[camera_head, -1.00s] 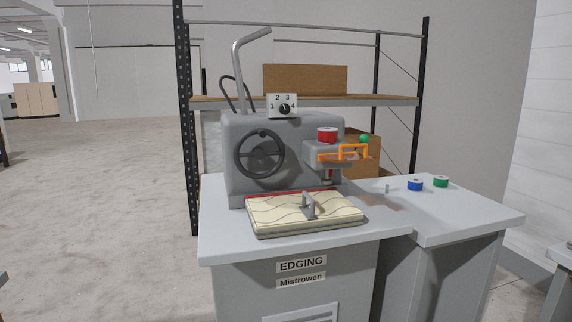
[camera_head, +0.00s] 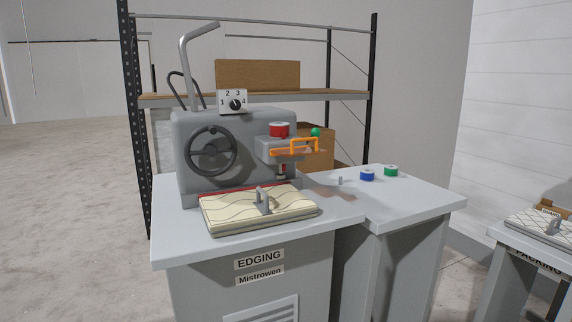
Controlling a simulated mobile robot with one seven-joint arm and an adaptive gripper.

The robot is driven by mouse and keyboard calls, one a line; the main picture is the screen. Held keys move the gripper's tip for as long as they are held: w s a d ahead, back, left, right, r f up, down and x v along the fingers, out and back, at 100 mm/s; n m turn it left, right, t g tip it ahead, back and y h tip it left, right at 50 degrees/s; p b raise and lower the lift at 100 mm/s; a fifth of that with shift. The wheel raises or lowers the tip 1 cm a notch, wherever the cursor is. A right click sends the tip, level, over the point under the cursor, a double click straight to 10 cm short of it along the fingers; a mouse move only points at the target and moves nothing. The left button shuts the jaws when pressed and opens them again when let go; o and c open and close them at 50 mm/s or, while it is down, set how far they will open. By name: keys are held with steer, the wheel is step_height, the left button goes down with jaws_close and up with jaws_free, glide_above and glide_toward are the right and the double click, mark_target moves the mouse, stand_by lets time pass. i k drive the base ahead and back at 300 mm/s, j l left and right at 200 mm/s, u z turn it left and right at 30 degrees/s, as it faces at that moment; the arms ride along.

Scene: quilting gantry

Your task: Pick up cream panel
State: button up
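A cream panel (camera_head: 232,213) with wavy dark lines lies flat on a grey base on the edging table, in front of the grey machine. A small grey upright handle or clamp (camera_head: 264,202) stands at the middle of the panel. A red strip runs along the panel's back edge. A second pale panel (camera_head: 527,222) with a crossed line pattern and a similar grey piece lies on the packing table at the right edge, partly cut off. My gripper is not in view.
The edging machine (camera_head: 233,150) has a handwheel (camera_head: 211,151), a dial (camera_head: 234,103) and an orange guard (camera_head: 300,149). Blue (camera_head: 367,175) and green (camera_head: 391,170) spools sit on the table's right part. A shelf rack (camera_head: 363,98) stands behind. Floor at left is clear.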

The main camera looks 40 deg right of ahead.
mark_target(230, 212)
steer(key=i+l+z, duration=0.15)
steer(key=l, duration=0.25)
steer(key=i+l+z, duration=0.15)
steer(key=l, duration=0.3)
steer(key=i+l+z, duration=0.15)
steer(key=l, duration=0.2)
